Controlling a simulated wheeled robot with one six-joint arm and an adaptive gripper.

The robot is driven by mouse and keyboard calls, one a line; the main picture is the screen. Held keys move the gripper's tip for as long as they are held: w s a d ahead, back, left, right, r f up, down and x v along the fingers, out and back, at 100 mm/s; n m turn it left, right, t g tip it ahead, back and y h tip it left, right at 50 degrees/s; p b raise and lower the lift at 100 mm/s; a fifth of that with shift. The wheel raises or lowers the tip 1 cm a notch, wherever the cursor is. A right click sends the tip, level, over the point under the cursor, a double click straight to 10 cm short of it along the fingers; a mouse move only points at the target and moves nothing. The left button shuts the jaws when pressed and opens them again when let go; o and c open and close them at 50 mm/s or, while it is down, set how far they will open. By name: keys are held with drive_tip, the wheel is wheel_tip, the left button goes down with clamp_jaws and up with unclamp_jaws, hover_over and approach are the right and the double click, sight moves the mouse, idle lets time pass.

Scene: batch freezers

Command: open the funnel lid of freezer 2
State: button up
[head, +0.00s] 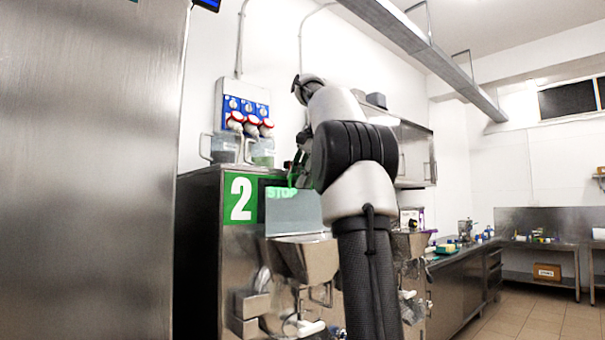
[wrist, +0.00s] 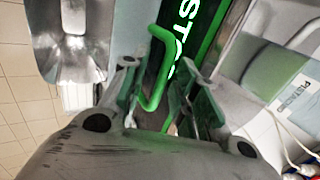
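A pale grey-green panel (head: 293,216), possibly the funnel lid, stands upright below the display, above the steel funnel (head: 308,260). A steel basin-like part, probably the funnel, shows in the wrist view (wrist: 82,62). My gripper (wrist: 167,105) is beside the display with its fingers apart. A bent green handle (wrist: 164,62) reaches between the fingers, close to the left one; contact is unclear. In the head view my arm hides most of the gripper.
Two clear jugs (head: 223,148) stand on the freezer top, below blue wall sockets (head: 247,103). A large steel cabinet (head: 85,170) fills the left. Another steel machine stands behind my arm. A counter (head: 465,252) runs along the right, with open tiled floor (head: 530,322) before it.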

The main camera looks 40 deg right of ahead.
drive_tip(key=v, duration=0.7)
drive_tip(key=shift+r, duration=0.15)
idle(0.3)
